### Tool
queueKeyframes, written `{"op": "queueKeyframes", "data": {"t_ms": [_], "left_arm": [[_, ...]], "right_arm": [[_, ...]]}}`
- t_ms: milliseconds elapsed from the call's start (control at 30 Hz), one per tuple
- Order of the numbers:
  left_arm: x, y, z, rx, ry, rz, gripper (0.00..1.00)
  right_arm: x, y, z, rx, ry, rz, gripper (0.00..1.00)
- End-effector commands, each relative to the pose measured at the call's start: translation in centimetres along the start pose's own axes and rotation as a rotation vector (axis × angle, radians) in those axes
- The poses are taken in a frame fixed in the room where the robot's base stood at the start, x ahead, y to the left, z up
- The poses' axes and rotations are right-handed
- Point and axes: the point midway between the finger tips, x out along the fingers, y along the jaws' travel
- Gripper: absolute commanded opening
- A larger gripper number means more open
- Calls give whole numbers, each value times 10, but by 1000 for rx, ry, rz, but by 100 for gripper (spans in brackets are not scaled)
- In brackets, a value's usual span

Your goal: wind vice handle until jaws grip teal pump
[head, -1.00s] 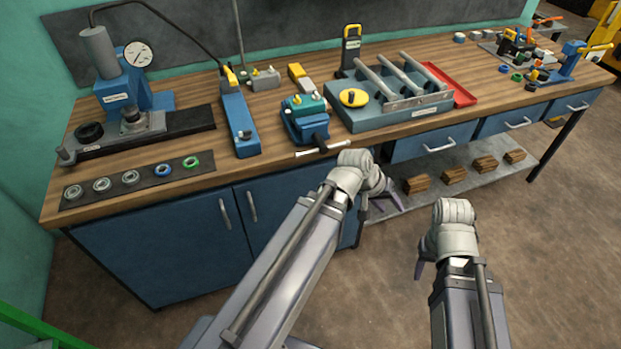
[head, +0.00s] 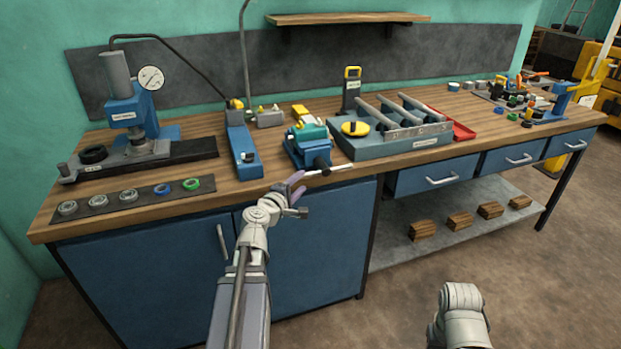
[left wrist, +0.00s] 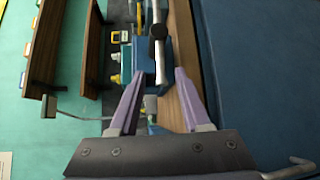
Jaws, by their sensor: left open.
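The blue vice (head: 312,154) stands at the front edge of the bench. The teal pump (head: 308,132) sits at its top, between or against the jaws; I cannot tell whether they touch it. The vice handle (head: 341,167) is a thin pale bar lying roughly level in front of the bench edge. My left gripper (head: 298,192) is open and empty at the handle's left end, just below the bench top. In the left wrist view, the handle (left wrist: 161,66) shows between and beyond the spread purple fingers (left wrist: 160,78). My right arm shows at the bottom, its gripper out of view.
A gauge press (head: 127,110) and a mat of rings (head: 125,199) are at left. A blue long tool (head: 242,145) stands left of the vice. A blue tray with rods (head: 400,140) stands close to its right. Cabinet doors (head: 310,240) lie below; the floor in front is clear.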

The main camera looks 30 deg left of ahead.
Motion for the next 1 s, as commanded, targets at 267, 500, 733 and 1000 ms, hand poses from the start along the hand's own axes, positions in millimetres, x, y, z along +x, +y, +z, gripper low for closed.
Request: {"op": "queueKeyframes", "data": {"t_ms": [267,500,733,1000], "left_arm": [[37,-1,0,2,-3,-1,47],[70,-1,0,3,-3,-1,47],[74,-1,1,2,-2,-1,47],[74,-1,1,3,-2,-1,27]], "right_arm": [[6,-1,0,0,0,0,50],[10,-1,0,0,0,0,50],[10,-1,0,0,0,0,50],[10,-1,0,0,0,0,50]]}}
